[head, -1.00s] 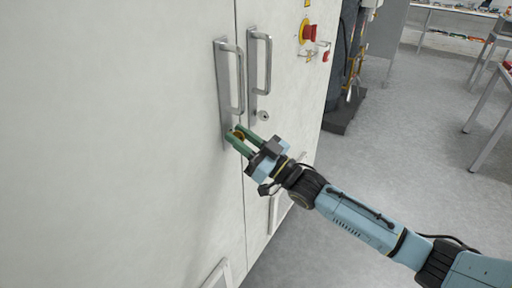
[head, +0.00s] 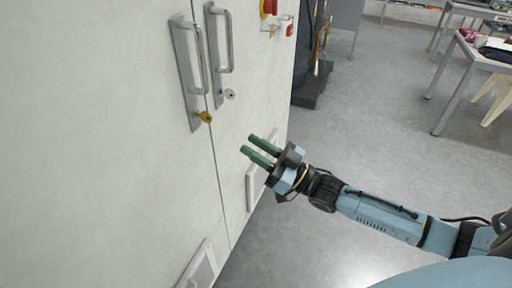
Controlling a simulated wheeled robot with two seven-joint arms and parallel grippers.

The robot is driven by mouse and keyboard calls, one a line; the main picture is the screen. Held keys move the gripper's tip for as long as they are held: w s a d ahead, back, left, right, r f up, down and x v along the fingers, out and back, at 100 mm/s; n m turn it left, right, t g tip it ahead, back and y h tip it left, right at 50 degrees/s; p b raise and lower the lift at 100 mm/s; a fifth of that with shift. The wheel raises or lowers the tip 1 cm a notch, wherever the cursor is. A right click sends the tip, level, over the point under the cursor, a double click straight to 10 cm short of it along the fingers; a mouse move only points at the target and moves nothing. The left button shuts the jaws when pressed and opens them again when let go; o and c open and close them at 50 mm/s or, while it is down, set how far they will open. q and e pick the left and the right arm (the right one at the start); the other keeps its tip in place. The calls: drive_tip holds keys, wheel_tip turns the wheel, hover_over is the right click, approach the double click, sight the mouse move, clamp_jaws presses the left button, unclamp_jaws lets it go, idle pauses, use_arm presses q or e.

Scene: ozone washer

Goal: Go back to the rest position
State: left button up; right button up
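My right gripper (head: 256,149) is open and empty, with its two green fingers apart. It is in front of the cabinet's right door, below and to the right of the locks, touching nothing that I can see. A brass key or lock knob (head: 205,117) sits at the lower end of the left door's handle plate. A silver lock (head: 229,94) sits below the right door's handle. My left gripper is out of the head view.
The white cabinet (head: 100,150) fills the left side, with both doors closed and two metal handles (head: 199,60). A red knob (head: 268,7) is on its upper right. Grey floor (head: 400,140) is open to the right, with a table (head: 482,58) beyond.

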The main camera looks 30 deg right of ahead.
idle(0.3)
drive_tip(key=s+d+f+m+g+h, duration=0.1)
drive_tip(key=d+f+m+h, duration=0.2)
drive_tip(key=f, duration=0.8)
drive_tip(key=s+d+f+g+h, duration=0.2)
drive_tip(key=d+f+h, duration=0.15)
drive_tip(key=f, duration=0.75)
drive_tip(key=s+d+f+m+g+h, duration=0.1)
drive_tip(key=d+f+m+h, duration=0.3)
drive_tip(key=f, duration=0.7)
drive_tip(key=s+f+n+g+h, duration=0.25)
drive_tip(key=s+f+g, duration=0.45)
drive_tip(key=s+f, duration=1.1)
drive_tip(key=s+a+f+g, duration=0.2)
drive_tip(key=s, duration=0.7)
drive_tip(key=s+a+f+g+h, duration=0.1)
drive_tip(key=s+a+f+g, duration=0.1)
drive_tip(key=s, duration=0.8)
drive_tip(key=shift+s+f+g, duration=0.2)
drive_tip(key=shift+f+g, duration=0.4)
drive_tip(key=shift+g, duration=0.2)
drive_tip(key=shift+a+m, duration=0.1)
drive_tip(key=shift+m, duration=0.15)
